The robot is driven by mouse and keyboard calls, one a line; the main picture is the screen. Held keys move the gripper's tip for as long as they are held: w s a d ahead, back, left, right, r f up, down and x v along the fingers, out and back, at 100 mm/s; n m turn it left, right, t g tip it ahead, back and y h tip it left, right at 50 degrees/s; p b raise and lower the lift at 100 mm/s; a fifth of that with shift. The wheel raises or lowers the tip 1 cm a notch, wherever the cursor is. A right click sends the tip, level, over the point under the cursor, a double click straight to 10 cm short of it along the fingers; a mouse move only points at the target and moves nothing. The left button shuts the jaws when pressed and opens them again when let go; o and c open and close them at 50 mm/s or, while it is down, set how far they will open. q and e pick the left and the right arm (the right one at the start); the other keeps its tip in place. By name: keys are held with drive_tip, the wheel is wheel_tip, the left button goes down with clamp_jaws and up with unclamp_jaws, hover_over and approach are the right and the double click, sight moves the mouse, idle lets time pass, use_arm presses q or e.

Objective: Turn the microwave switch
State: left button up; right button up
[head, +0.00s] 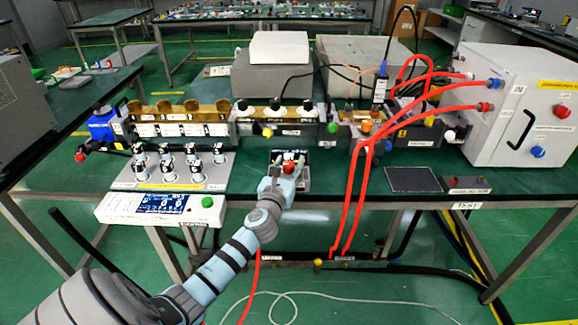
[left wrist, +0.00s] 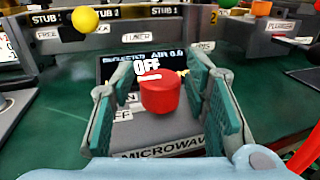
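The microwave switch is a red round knob (left wrist: 160,94) on a small panel (left wrist: 132,127) with a dark display reading "OFF" above it and a "MICROWAVE" label below. In the head view the red knob (head: 289,167) shows at mid-table, partly covered by my left gripper (head: 284,174). In the left wrist view my left gripper (left wrist: 160,82) is open, with one green-grey finger on each side of the knob. A gap shows between the knob and each finger. My right gripper is not in view.
A white box (head: 525,105) with red cables stands at the right. A metal rail with tuners (head: 190,120) runs behind the switch. Several valves stand on a plate (head: 130,180) to the left. A dark flat pad (head: 413,180) lies right of the cables.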

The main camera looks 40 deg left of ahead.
use_arm(q)
clamp_jaws()
